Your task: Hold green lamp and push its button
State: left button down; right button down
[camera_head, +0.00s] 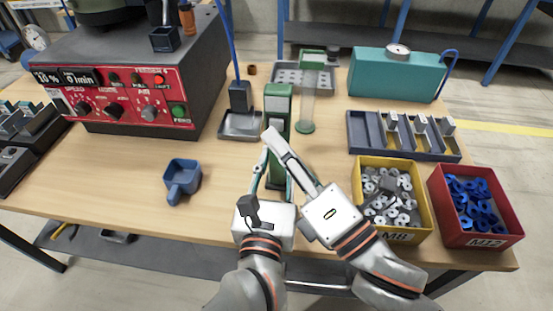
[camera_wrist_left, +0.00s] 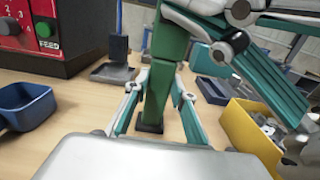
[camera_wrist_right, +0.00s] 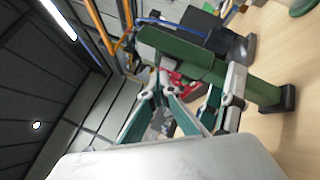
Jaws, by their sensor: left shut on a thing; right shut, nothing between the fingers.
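The green lamp (camera_head: 279,103) is an upright green post on a black foot, standing near the front middle of the table. It also shows in the left wrist view (camera_wrist_left: 166,72) and, turned sideways, in the right wrist view (camera_wrist_right: 180,52). My left gripper (camera_head: 274,164) is shut on the lamp's lower part, one finger on each side (camera_wrist_left: 158,100). My right gripper (camera_head: 271,138) is shut and empty, its fingertips close in front of the lamp's upper part; whether they touch it I cannot tell. I cannot make out the button.
A blue scoop (camera_head: 183,180) lies left of the lamp. A red-fronted feeder (camera_head: 120,98) stands at the left. The yellow bin (camera_head: 424,207) and red bin (camera_head: 478,233) are close on the right. A grey block tray (camera_head: 366,140) and a teal box (camera_head: 395,74) are behind.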

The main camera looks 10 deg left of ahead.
pick_arm(q)
jog(key=shift+f, duration=0.3)
pick_arm(e)
jog(key=shift+w+f, duration=0.1)
jog(key=shift+w, duration=0.25)
jog(key=shift+w, duration=0.3)
jog(key=shift+s, duration=0.15)
dwell(0.3)
jog(key=shift+s, duration=0.6)
jog(key=shift+s, duration=0.1)
jog(key=s, duration=0.6)
jog(key=shift+w, duration=0.1)
